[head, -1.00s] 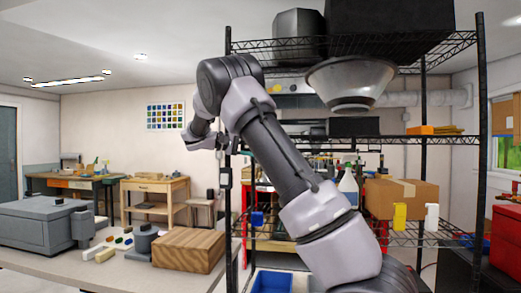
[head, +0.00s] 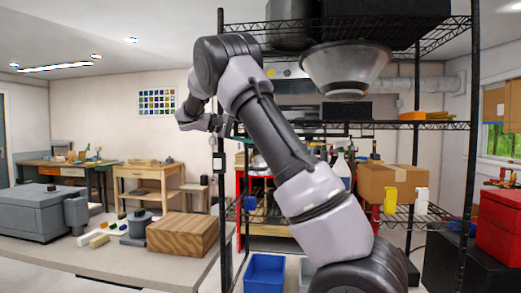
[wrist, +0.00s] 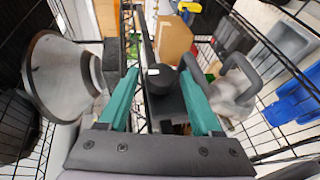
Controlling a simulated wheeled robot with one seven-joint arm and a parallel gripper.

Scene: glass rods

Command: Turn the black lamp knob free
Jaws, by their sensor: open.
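My gripper (wrist: 161,97) is open in the wrist view, its two teal fingers spread apart. A round black knob (wrist: 160,77) shows between the fingers, against a dark block (wrist: 168,101). I cannot tell its exact depth or whether a finger touches it. A metal cone-shaped lampshade (wrist: 65,78) lies left of the fingers, and it also shows in the head view (head: 345,68), under the rack's top shelf. In the head view I cannot make out the fingers or the knob.
Wire shelves and black posts (head: 221,180) of the rack stand close around my arm. A grey looped object (wrist: 235,82) is right of the fingers. A workbench (head: 120,262) holds a wooden block (head: 183,235).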

